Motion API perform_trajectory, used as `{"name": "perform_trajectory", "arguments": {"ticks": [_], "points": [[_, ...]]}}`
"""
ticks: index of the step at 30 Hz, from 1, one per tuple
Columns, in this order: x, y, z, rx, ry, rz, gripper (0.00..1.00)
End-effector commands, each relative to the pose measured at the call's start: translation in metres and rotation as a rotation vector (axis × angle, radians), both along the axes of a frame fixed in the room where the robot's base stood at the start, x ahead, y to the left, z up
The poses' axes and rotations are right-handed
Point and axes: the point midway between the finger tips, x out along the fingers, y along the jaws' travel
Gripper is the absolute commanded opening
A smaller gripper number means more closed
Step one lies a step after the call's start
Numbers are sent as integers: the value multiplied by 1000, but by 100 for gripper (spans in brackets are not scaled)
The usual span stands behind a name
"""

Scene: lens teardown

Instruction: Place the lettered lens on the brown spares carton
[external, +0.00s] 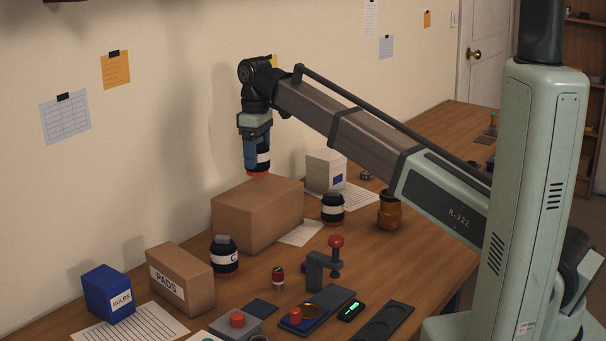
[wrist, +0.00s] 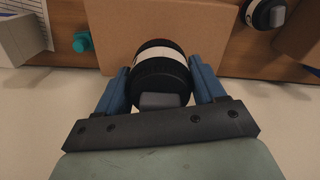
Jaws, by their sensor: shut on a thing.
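My gripper (external: 257,163) points down, its blue fingers shut on a black lens (external: 263,158) with a white band and a red lower rim. In the wrist view the held lens (wrist: 160,75) sits between the fingers; no letter shows on its visible side. It is over the wall-side part of the large plain brown carton (external: 240,226), and I cannot tell whether it touches the top. Another black lens (external: 224,256), with a letter like C on its white band, stands on the table in front of the carton. A third white-banded lens (external: 333,208) stands right of the carton.
A white box (external: 325,171) and an amber jar (external: 389,210) stand to the right. A PADS carton (external: 181,279) and blue BULBS box (external: 108,294) stand front left. A red-knobbed stand (external: 322,268) is in front. A teal piece (wrist: 82,42) lies beside the carton.

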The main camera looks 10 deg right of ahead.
Motion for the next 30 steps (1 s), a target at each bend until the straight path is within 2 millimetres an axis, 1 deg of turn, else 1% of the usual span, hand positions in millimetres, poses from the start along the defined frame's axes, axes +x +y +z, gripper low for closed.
{"name": "perform_trajectory", "arguments": {"ticks": [1, 5, 8, 12, 14, 23, 30], "points": [[0, 0, -4, 0, 0, 0, 14], [0, 0, -11, 1, -1, -1, 14], [0, 0, -20, 0, 0, -1, 14], [0, 0, -38, 0, 0, -1, 14], [0, 0, -42, 0, 0, -1, 14], [0, 0, -44, 1, -1, -1, 14], [0, 0, -49, 1, -1, -1, 14]]}}
